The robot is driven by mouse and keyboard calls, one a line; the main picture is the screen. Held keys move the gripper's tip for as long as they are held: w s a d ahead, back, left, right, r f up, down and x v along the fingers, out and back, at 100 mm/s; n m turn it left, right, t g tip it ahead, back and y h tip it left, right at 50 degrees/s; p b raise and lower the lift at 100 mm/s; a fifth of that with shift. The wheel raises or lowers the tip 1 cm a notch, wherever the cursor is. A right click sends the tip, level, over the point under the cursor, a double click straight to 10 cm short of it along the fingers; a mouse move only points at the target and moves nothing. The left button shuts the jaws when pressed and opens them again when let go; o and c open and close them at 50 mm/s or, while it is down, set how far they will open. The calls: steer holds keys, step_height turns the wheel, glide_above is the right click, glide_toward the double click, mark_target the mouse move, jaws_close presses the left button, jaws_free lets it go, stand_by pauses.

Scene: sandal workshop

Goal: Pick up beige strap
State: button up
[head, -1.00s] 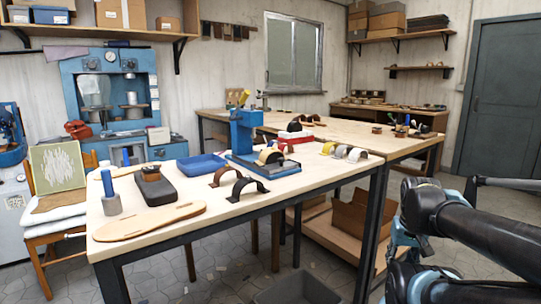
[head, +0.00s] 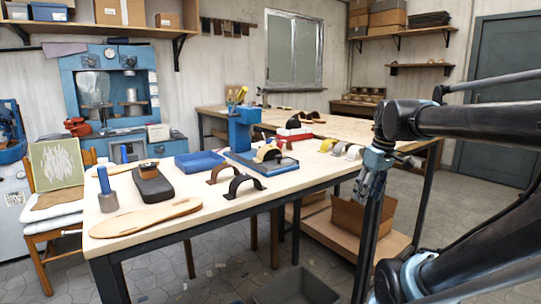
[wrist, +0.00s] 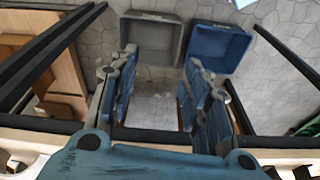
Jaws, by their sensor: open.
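Several arched straps stand on the wooden workbench in the head view. A tan-beige strap (head: 267,153) stands on the blue press's base, and a pale strap (head: 354,152) stands farther right, beside a white strap (head: 340,149) and a yellow strap (head: 327,145). I cannot tell for certain which of the two is the beige one. My gripper (head: 364,190) hangs pointing down near the bench's right end, apart from the straps. In the wrist view my gripper (wrist: 160,72) is open and empty, with floor showing between its fingers.
The workbench (head: 305,179) also carries a brown strap (head: 222,170), a black strap (head: 245,185), a blue tray (head: 199,163), the blue press (head: 241,128) and a sole (head: 143,219). A grey bin (wrist: 153,38) and a blue bin (wrist: 218,46) stand on the floor.

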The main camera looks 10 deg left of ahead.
steer(key=w+a+r+n+g+y, duration=0.1)
steer(key=w+a+r+n, duration=0.4)
steer(key=a+r, duration=0.15)
steer(key=w+a+r+n+g, duration=0.1)
steer(key=w+a+r+n, duration=0.35)
steer(key=r, duration=0.25)
steer(key=n+g+y, duration=0.1)
steer(key=n+g, duration=0.1)
steer(key=n, duration=0.8)
glide_toward(271, 147)
steer(key=x, duration=1)
steer(key=shift+w+a+f, duration=0.1)
steer(key=shift+w+a, duration=0.05)
steer(key=shift+w, duration=0.25)
steer(key=shift+c, duration=0.3)
steer(key=c, duration=0.6)
steer(key=shift+c, duration=0.2)
